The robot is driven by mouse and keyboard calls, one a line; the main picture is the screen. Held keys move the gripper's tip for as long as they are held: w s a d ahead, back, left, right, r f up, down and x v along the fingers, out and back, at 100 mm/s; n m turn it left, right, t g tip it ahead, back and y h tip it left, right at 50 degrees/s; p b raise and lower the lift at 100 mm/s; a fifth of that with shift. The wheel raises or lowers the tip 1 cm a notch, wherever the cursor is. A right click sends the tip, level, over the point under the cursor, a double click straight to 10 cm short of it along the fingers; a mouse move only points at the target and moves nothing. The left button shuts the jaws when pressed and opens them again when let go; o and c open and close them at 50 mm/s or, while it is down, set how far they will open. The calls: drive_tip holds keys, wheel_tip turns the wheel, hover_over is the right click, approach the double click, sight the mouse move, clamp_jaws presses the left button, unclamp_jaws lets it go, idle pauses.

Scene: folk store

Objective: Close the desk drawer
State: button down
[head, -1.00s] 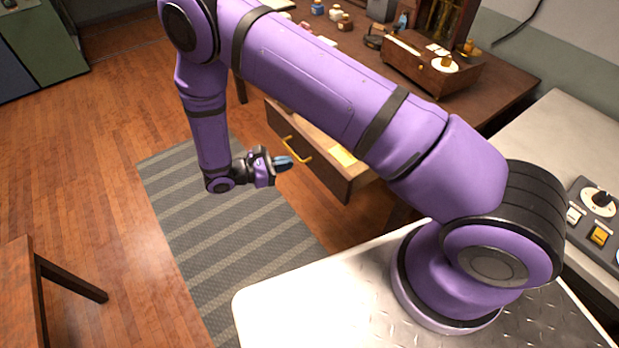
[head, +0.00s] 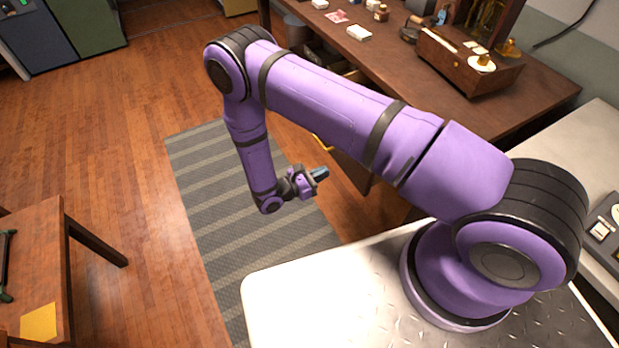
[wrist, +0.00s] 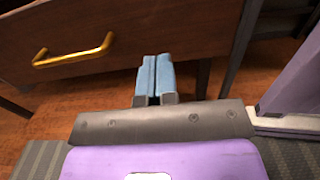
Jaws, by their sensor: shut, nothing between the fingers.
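The desk (head: 480,105) stands at the upper right in the head view. Its drawer front shows in the wrist view (wrist: 120,35), with a curved brass handle (wrist: 73,52) left of my fingers. In the head view my arm hides most of the drawer, and only a bit of the handle (head: 322,143) shows. How far the drawer stands out cannot be told. My gripper (head: 320,174) is shut and empty, its blue fingers together. In the wrist view the fingertips (wrist: 154,62) are at the drawer front's lower edge, right of the handle; contact is unclear.
The desktop holds a wooden box (head: 465,65) and small items. A striped rug (head: 215,200) lies under my gripper. A wooden table (head: 40,260) stands at the lower left. The wooden floor (head: 130,110) between is clear.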

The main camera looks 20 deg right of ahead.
sight(347, 162)
drive_tip(key=d, duration=0.3)
drive_tip(key=w+d, duration=0.1)
drive_tip(key=d, duration=0.2)
drive_tip(key=shift+w+d, duration=0.15)
drive_tip(key=shift+d, duration=0.25)
drive_tip(key=shift+d, duration=0.1)
drive_tip(key=w+d, duration=0.1)
drive_tip(key=d, duration=0.7)
drive_tip(key=w+d, duration=0.2)
drive_tip(key=d, duration=0.7)
drive_tip(key=w+d, duration=0.2)
drive_tip(key=d, duration=0.6)
drive_tip(key=shift+d, duration=0.4)
drive_tip(key=shift+w+d, duration=0.15)
drive_tip(key=shift+d, duration=0.2)
drive_tip(key=shift+d+r, duration=0.1)
drive_tip(key=shift+r, duration=0.05)
drive_tip(key=shift+a, duration=0.3)
drive_tip(key=s+a, duration=0.1)
drive_tip(key=a, duration=0.3)
drive_tip(key=s+a, duration=0.1)
drive_tip(key=a, duration=0.9)
drive_tip(key=shift+s, duration=0.4)
